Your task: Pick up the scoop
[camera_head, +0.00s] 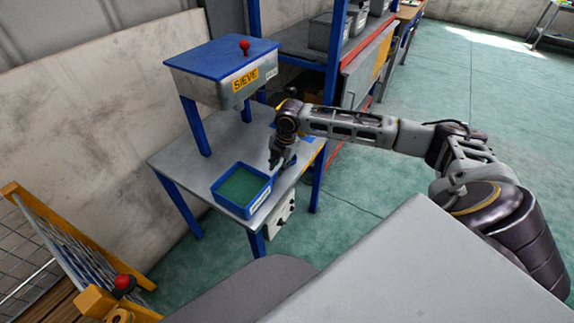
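My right arm reaches in from the right, and my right gripper (278,163) points down over the right part of the sieve table (180,156). It is just right of and behind a blue tray (262,196) with a green inside. The gripper is small and dark here, so I cannot tell whether its fingers are open or shut. I cannot make out a scoop; the gripper and wrist may hide it. My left gripper is not in view.
A sieve machine (222,72) with a red knob (245,46) stands on blue legs over the table's back. A blue-framed shelf (332,75) stands close behind. A yellow-railed rack (50,235) is at lower left.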

